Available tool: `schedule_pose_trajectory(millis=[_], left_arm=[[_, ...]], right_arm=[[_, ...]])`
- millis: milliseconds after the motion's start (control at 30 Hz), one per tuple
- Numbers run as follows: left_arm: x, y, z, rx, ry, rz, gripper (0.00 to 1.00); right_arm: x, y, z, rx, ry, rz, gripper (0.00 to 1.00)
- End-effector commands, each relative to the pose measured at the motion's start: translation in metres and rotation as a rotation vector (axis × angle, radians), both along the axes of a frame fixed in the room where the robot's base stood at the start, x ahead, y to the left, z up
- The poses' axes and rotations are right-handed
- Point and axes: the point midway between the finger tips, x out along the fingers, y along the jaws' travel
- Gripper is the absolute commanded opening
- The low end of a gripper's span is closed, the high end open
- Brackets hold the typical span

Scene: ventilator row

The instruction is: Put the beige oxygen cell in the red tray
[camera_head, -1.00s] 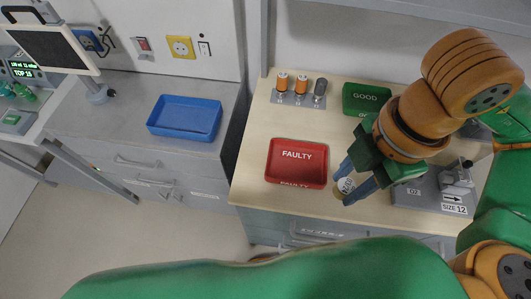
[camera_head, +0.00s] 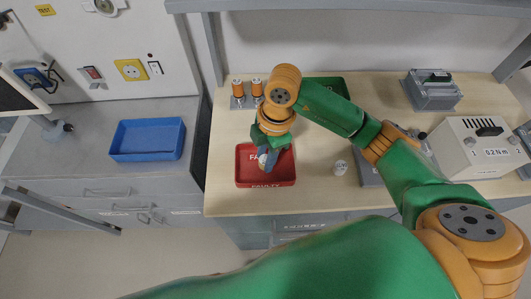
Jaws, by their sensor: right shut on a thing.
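The red tray (camera_head: 243,180), marked FAULTY, lies on the light wooden bench top. My right gripper (camera_head: 264,163) points down over the tray and hides part of its inside. It is shut on a small pale beige piece (camera_head: 262,159), likely the oxygen cell, mostly covered by the fingers. I cannot tell whether the piece touches the tray floor. My left gripper is not in view.
A green tray (camera_head: 325,82) stands behind my right arm. Orange-topped cells (camera_head: 256,87) stand at the back left. A small clear-looking piece (camera_head: 340,168) is right of the red tray. A blue tray (camera_head: 148,154) lies on the grey counter.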

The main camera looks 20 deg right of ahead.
Motion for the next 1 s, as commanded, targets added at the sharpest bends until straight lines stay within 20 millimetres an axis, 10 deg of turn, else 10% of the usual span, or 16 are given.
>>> schedule_pose_trajectory(millis=[500, 533, 633, 1000], left_arm=[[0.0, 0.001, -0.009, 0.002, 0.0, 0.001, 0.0], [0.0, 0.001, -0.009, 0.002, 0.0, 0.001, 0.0], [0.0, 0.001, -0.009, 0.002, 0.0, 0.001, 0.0], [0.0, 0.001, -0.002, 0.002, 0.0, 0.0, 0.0]], right_arm=[[0.0, 0.0, -0.012, 0.001, -0.001, -0.001, 0.0], [0.0, 0.0, -0.012, 0.001, -0.001, -0.001, 0.4], [0.0, 0.0, -0.012, 0.001, 0.0, -0.001, 0.67], [0.0, 0.0, -0.003, 0.001, -0.001, -0.001, 0.67]])
